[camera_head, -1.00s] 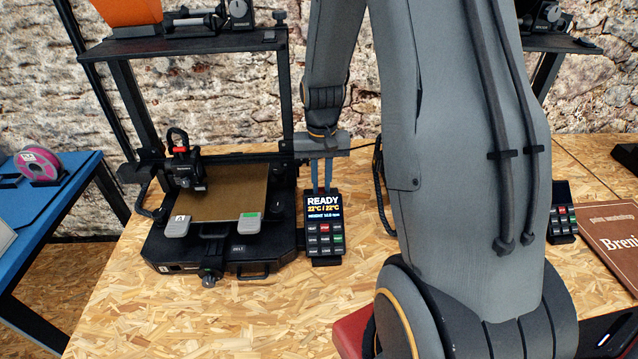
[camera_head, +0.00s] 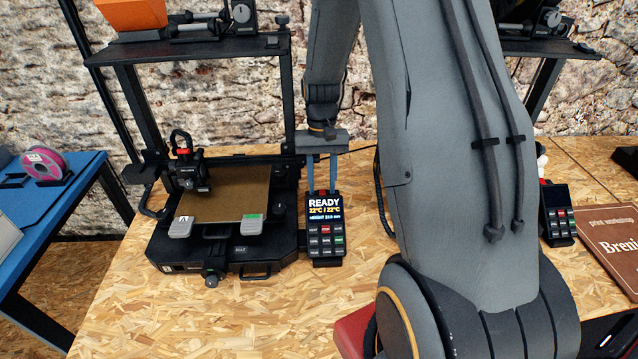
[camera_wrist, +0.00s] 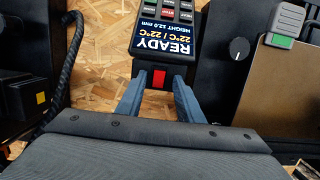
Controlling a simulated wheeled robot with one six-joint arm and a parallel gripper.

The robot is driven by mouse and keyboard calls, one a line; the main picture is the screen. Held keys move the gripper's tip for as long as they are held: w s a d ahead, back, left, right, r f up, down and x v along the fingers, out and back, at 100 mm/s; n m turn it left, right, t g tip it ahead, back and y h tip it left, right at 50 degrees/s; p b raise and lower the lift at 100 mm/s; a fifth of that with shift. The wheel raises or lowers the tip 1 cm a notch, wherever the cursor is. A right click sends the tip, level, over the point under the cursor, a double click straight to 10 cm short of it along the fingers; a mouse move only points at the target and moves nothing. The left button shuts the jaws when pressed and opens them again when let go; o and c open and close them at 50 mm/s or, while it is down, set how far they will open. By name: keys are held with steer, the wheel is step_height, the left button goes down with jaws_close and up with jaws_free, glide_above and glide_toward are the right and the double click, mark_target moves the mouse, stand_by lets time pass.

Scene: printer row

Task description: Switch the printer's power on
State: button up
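The printer (camera_head: 160,245) stands on the left of the table, with a brown bed (camera_head: 225,200). Its control panel (camera_head: 326,240) is beside it on the right; the lit screen (camera_head: 325,207) reads READY, 22°C / 22°C. My gripper (camera_head: 322,188) is at the panel's far end, its two blue fingers apart and empty. In the wrist view, a red switch (camera_wrist: 159,79) sits on the panel's end face, between the lines of the fingers (camera_wrist: 158,88). I cannot tell whether the fingers touch the panel.
A second control panel (camera_head: 557,212) and a brown book (camera_head: 615,235) lie to the right. My arm hides the table's middle right. The table front (camera_head: 200,315) is clear.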

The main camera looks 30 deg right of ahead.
mark_target(322, 191)
steer(key=shift+r, duration=0.15)
step_height(322, 191, up, 10)
steer(key=b, duration=0.2)
stand_by(0.7)
